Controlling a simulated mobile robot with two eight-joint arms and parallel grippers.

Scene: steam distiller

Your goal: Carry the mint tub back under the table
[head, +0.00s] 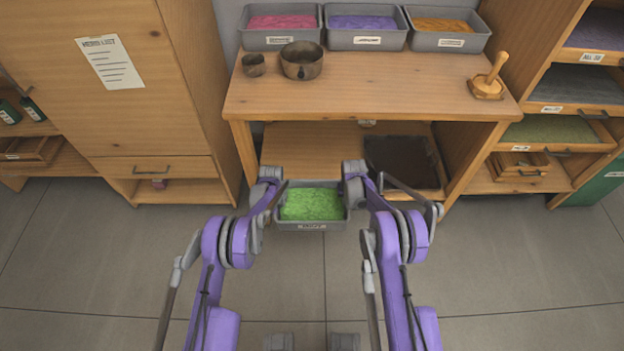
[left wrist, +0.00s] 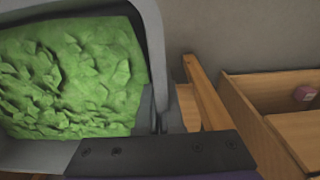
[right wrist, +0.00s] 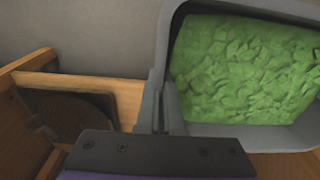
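The mint tub (head: 338,223) is a grey, labelled tub full of bright green leaves. It is level in front of the table's lower shelf, between my two grippers. My left gripper (head: 272,180) is shut on its left rim, and the grey rim (left wrist: 154,50) runs between the fingers in the left wrist view. My right gripper (head: 353,172) is shut on its right rim, seen also in the right wrist view (right wrist: 165,60). The lower shelf (head: 310,145) under the table (head: 390,85) has a bare wooden stretch straight behind the tub. The tub's underside is hidden.
A dark square panel (head: 402,160) lies on the right of the lower shelf. Table legs (head: 245,155) flank the opening. Three tubs (head: 365,40), two metal pots (head: 302,62) and a wooden press (head: 489,80) are on top. Floor is clear around me.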

